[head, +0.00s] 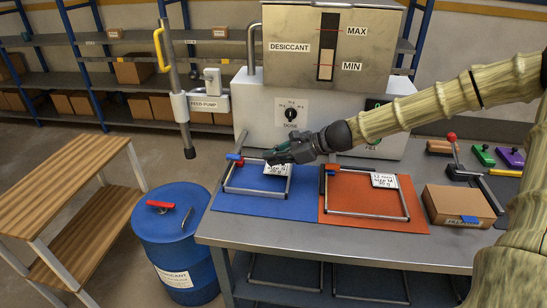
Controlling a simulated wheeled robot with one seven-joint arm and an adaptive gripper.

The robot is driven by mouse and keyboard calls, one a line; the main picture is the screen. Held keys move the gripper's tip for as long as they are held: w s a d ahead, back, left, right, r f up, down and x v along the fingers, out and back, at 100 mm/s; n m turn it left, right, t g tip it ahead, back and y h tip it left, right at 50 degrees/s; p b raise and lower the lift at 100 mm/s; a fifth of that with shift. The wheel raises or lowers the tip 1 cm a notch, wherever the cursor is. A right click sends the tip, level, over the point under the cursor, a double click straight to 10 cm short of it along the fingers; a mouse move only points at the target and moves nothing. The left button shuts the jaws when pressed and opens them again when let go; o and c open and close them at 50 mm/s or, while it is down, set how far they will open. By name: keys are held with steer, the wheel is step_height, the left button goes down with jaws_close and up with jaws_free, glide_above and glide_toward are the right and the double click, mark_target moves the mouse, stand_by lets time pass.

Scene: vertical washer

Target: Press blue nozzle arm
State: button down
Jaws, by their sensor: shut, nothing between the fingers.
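A small blue part (234,157), which looks like the blue nozzle arm, sits at the back left corner of a metal frame on the blue mat (233,203). A small red piece is beside it. My gripper (268,157) is shut and empty, just right of the blue part and above the back of the frame. It looks a little apart from the blue part, but I cannot tell the depth gap. My gripper's fingers cover part of the frame's back bar and the top of a white label card (279,169).
A cardboard box (458,206) and hand tools stand further right. The desiccant hopper (285,50) and dosing machine rise behind. A blue drum (172,258) stands left of the table.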

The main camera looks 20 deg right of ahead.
mark_target(240, 148)
steer(key=shift+b+x, duration=0.4)
steer(key=shift+x, duration=3.8)
steer(key=shift+r, duration=0.15)
